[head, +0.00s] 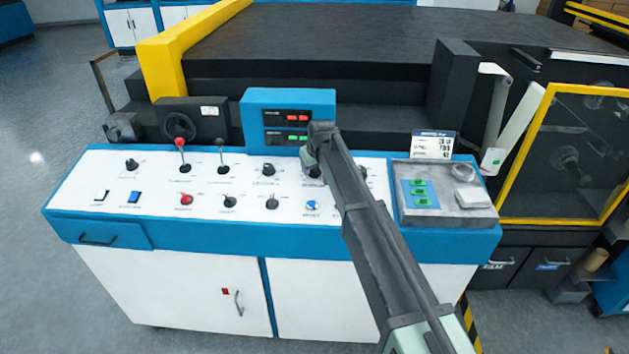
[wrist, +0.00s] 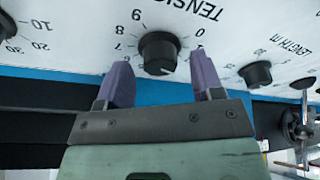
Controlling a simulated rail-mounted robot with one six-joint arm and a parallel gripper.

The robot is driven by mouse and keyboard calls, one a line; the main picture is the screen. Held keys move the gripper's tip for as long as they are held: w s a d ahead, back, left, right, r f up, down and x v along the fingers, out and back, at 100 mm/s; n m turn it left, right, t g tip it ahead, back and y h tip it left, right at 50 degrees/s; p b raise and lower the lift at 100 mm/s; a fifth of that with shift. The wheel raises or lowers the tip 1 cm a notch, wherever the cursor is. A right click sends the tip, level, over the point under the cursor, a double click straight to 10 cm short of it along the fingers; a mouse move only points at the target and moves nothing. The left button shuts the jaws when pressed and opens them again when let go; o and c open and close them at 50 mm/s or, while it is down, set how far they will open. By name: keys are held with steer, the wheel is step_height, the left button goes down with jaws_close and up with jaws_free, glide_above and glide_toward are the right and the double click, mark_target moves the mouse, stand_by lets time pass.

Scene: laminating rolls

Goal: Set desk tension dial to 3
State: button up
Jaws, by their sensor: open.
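The tension dial (wrist: 158,53) is a round black knob on the white desk panel. Printed numbers and the upside-down word TENSION surround it in the wrist view. Which number its mark points at cannot be told. My gripper (wrist: 160,82) is open, with one purple finger on each side of the knob and a gap to it on both sides. In the head view my gripper (head: 313,168) is over the panel's back row and hides most of this dial.
The length dial (wrist: 256,74) is beside the tension dial, and another black knob (wrist: 8,26) is at the far left of the wrist view. A red-topped lever (head: 180,144) and the blue display box (head: 288,96) stand nearby. A grey tray (head: 470,217) is on the right.

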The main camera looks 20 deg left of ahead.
steer(key=shift+w+a+f, duration=0.15)
steer(key=shift+w+f, duration=0.05)
steer(key=shift+f, duration=0.4)
steer(key=shift+r, duration=0.15)
steer(key=shift+c, duration=0.2)
steer(key=c, duration=0.9)
steer(key=shift+m, duration=0.4)
steer(key=shift+s+m+t+h, duration=0.1)
steer(key=shift+m+t+h, duration=0.4)
steer(key=shift+m, duration=2.1)
